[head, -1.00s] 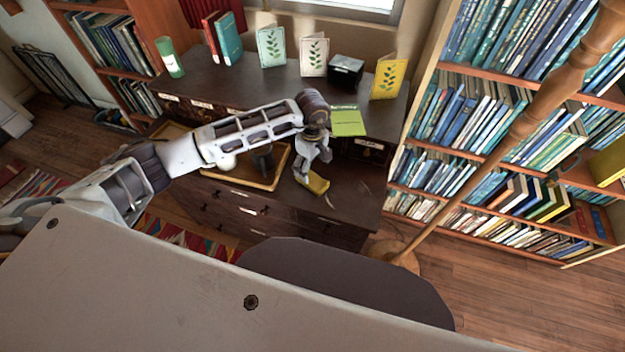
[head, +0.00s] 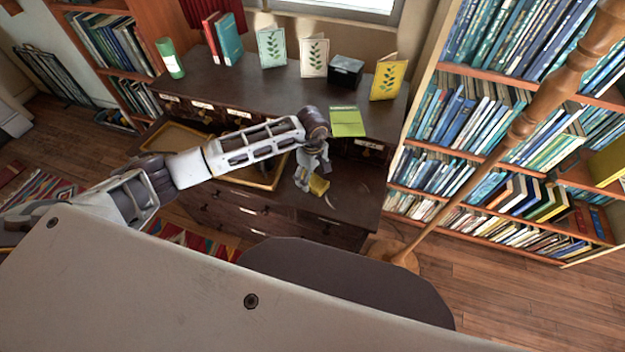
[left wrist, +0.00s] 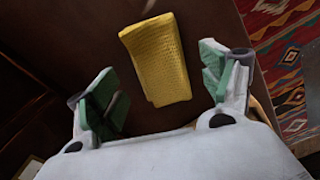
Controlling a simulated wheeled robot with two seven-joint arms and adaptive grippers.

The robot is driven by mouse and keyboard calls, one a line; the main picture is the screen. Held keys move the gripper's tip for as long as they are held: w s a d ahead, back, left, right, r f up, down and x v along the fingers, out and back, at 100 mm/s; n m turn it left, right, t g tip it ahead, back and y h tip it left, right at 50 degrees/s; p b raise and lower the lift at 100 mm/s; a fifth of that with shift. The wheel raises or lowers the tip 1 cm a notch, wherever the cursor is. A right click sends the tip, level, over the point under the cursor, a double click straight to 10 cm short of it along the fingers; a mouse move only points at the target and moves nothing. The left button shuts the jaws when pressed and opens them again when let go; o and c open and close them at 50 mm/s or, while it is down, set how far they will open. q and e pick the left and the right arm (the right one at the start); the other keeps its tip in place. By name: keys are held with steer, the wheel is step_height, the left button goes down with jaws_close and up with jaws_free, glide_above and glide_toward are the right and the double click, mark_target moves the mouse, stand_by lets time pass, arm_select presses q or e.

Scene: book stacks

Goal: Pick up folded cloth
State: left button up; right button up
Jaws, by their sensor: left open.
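The folded cloth is yellow with a waffle texture; it lies on the dark wooden desk top. In the left wrist view the cloth (left wrist: 157,60) sits beyond and between the fingertips. In the head view the cloth (head: 318,185) shows beside my left gripper (head: 307,180), partly covered by it. In the left wrist view my left gripper (left wrist: 163,95) is open with green finger pads apart, and nothing is between them. My right gripper is not in view.
A wooden tray (head: 265,183) lies left of the cloth, partly behind my arm. Several standing cards, books and a black box (head: 346,70) are at the back. A wooden pole (head: 480,185) rises on the right.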

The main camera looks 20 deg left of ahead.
mark_target(313, 177)
arm_select(q)
steer(key=shift+f, duration=0.95)
steer(key=c, duration=0.8)
steer(key=shift+c, duration=0.2)
step_height(313, 177, up, 8)
steer(key=shift+r, duration=1)
